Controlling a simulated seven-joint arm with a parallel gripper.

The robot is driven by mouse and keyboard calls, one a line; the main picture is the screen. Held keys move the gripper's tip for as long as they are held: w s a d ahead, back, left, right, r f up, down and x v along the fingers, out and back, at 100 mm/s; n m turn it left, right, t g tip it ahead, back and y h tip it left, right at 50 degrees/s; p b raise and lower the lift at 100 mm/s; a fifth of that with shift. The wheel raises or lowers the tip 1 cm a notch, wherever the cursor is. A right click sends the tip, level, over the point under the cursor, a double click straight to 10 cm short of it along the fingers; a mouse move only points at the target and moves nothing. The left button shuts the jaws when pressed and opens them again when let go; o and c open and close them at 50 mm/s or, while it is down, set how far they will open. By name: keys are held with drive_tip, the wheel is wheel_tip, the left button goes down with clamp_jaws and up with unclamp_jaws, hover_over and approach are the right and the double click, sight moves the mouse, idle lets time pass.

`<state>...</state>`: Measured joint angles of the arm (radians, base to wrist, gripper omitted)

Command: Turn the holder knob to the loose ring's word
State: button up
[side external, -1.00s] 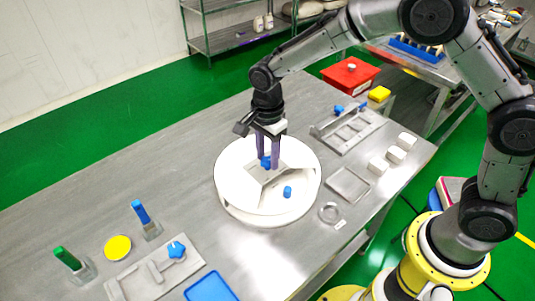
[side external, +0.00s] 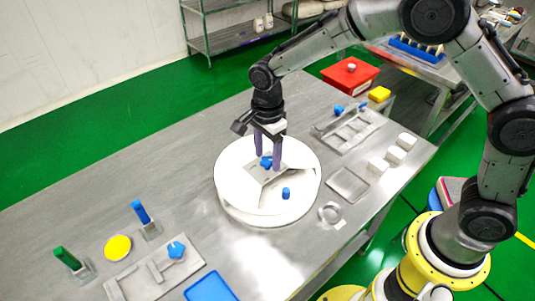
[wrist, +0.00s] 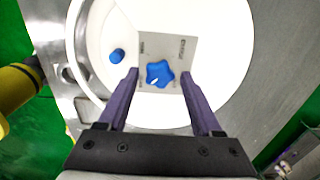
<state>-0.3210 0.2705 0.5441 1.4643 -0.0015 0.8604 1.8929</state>
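The holder knob is a blue star-shaped knob (side external: 266,162) on a pale square plate (wrist: 182,48) on the round white machine top (side external: 232,182). It also shows in the wrist view (wrist: 159,74), with a small white mark on its lower left. Small dark words stand near the plate's edges, too small to read surely. My gripper (side external: 269,160) has purple fingers spread apart, one on each side of the knob, with gaps in the wrist view. The loose ring (side external: 322,209) is a grey metal ring lying on the table beside the machine. A pale label lies next to it; its word is unreadable.
A blue peg (side external: 286,193) stands on the white top near the plate. White blocks (side external: 378,166), a flat metal tray (side external: 348,184) and a slotted metal fixture (side external: 350,130) lie to the right.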

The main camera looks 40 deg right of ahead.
drive_tip(key=shift+o, duration=0.2)
wheel_tip(320, 180, up, 14)
idle(0.6)
drive_tip(key=shift+f, duration=0.1)
drive_tip(key=s+d+r+n+t, duration=0.2)
drive_tip(key=s+d+r+t, duration=0.2)
drive_tip(key=s+d+r, duration=0.8)
drive_tip(key=s+d+f+n+t, duration=0.1)
drive_tip(key=s+d+f+n, duration=0.1)
drive_tip(key=s+f+n, duration=0.6)
drive_tip(key=shift+s+f+n+t, duration=0.15)
drive_tip(key=shift+s+n+t, duration=0.15)
drive_tip(key=shift+s+n, duration=3.15)
